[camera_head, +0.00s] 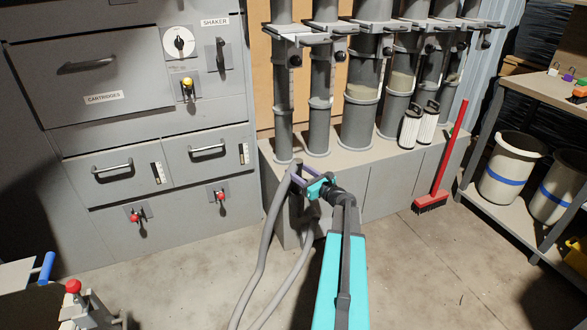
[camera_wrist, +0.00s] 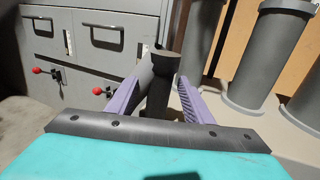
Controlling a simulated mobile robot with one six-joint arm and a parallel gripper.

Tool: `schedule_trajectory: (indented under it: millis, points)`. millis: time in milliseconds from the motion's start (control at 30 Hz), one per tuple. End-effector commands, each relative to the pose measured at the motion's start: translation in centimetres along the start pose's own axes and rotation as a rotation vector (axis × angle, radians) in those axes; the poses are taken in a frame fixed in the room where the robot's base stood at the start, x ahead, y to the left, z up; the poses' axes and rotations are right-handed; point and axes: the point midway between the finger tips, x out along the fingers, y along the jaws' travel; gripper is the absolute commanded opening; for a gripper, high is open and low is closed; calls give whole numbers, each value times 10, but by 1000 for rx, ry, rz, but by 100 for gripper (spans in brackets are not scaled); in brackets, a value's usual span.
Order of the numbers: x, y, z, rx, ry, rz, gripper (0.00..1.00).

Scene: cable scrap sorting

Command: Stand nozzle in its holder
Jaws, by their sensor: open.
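The dark grey nozzle (camera_wrist: 158,95) shows in the wrist view as an upright round piece with a wider top, between the two purple fingers of my gripper (camera_wrist: 163,80). The fingers are apart, and I cannot tell whether either touches it. In the head view my gripper (camera_head: 303,177) is at the front left corner of the grey bench, around the top of the grey hose (camera_head: 265,245). The hose hangs down to the floor in two runs. The holder cannot be made out clearly; my gripper and the nozzle hide that corner.
Several grey tubes (camera_head: 320,100) stand on the bench (camera_head: 350,165) behind my gripper. A grey cabinet (camera_head: 120,110) with drawers and red knobs is to the left. A red broom (camera_head: 445,165) leans at the bench's right. Open floor lies in front.

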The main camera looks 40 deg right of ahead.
Motion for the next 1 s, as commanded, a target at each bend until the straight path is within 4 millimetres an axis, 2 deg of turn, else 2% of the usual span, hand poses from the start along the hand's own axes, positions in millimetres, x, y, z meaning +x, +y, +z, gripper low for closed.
schedule_trajectory:
  millis: [400,600,767,1000]
  points:
    - [-70,1,2,1,0,-2,47]
    - [-94,0,1,1,0,-1,47]
    - [-102,0,0,1,0,0,47]
    - [-103,0,0,0,0,0,47]
